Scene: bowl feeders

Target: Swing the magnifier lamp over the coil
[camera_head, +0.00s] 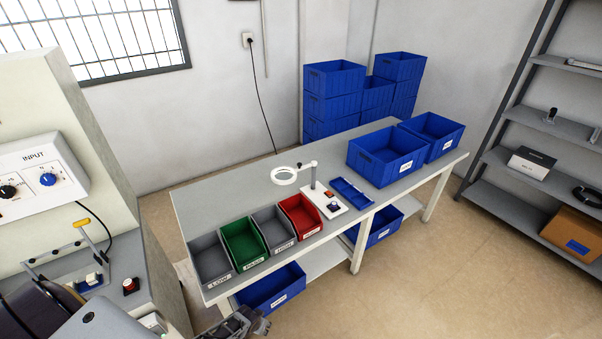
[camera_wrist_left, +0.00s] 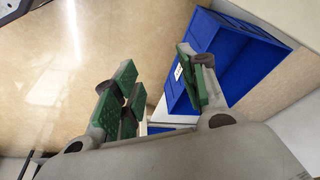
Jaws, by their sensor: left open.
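The magnifier lamp has a white ring head (camera_head: 284,176) on a short arm from a grey post (camera_head: 313,175). The post stands on a white base plate (camera_head: 322,212) on the workbench. The ring hangs left of the post, over bare bench top. A small dark item (camera_head: 333,206) lies on the plate; I cannot tell whether it is the coil. My left gripper (camera_head: 258,322) is low at the bottom edge, in front of the bench and well away from the lamp. In the left wrist view its green-padded fingers (camera_wrist_left: 157,88) are open and empty. My right gripper is not in view.
Grey, green and red bins (camera_head: 300,215) line the bench front, left of the lamp plate. A blue tray (camera_head: 350,191) lies right of it, with large blue crates (camera_head: 388,165) beyond. A blue crate (camera_head: 272,288) under the bench is near my left gripper. The bench's back left is clear.

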